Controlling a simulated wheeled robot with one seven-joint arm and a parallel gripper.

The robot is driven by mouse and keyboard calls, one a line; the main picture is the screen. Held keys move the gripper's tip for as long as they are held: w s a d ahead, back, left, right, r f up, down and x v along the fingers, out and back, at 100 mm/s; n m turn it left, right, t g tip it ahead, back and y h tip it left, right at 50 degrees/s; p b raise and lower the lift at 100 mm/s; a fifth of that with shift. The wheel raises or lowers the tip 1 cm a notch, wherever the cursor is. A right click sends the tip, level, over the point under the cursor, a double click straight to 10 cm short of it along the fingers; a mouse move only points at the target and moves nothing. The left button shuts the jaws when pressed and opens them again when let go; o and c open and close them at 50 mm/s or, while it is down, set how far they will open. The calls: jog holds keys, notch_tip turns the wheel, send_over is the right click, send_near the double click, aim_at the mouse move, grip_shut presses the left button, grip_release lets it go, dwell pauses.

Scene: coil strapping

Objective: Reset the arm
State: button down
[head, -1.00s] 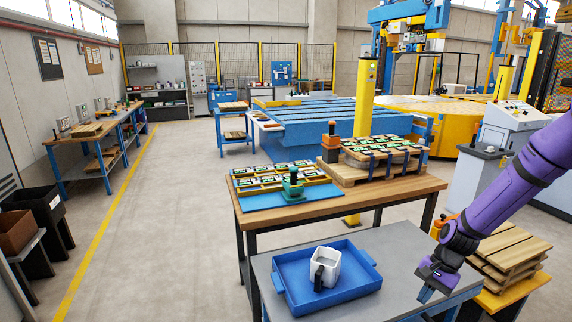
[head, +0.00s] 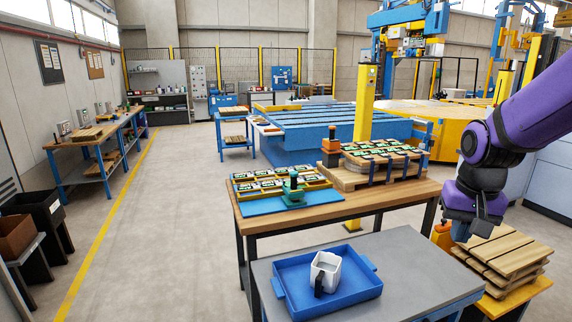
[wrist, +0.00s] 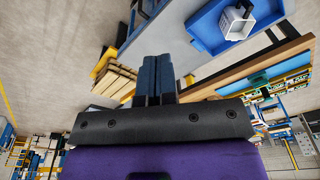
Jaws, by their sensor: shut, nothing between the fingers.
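My purple arm comes in from the right in the head view. My gripper (head: 468,234) hangs pointing down, above and beside the stacked wooden pallets on the right. In the wrist view the two blue fingers of my gripper (wrist: 157,62) lie side by side, pressed together with nothing between them. The gripper is apart from the grey table and from everything on it.
A grey table (head: 410,268) holds a blue tray (head: 352,300) with a white jug (head: 326,270). Behind it a wooden bench (head: 400,192) carries a blue mat (head: 262,205) and a strapped pallet load (head: 385,165). Wooden pallets (head: 505,252) are stacked at right.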

jog(key=s+a+r+n+t, duration=0.1)
jog(key=s+r+t, duration=0.1)
jog(key=s+r, duration=0.3)
jog(key=s+a+r+n+t, duration=0.1)
jog(key=s+r, duration=0.4)
jog(key=s, duration=0.6)
jog(key=shift+a+r+n+t, duration=0.3)
jog(key=shift+r+n+t, duration=0.1)
jog(key=shift+n, duration=0.4)
jog(key=shift+w, duration=0.1)
dwell(0.6)
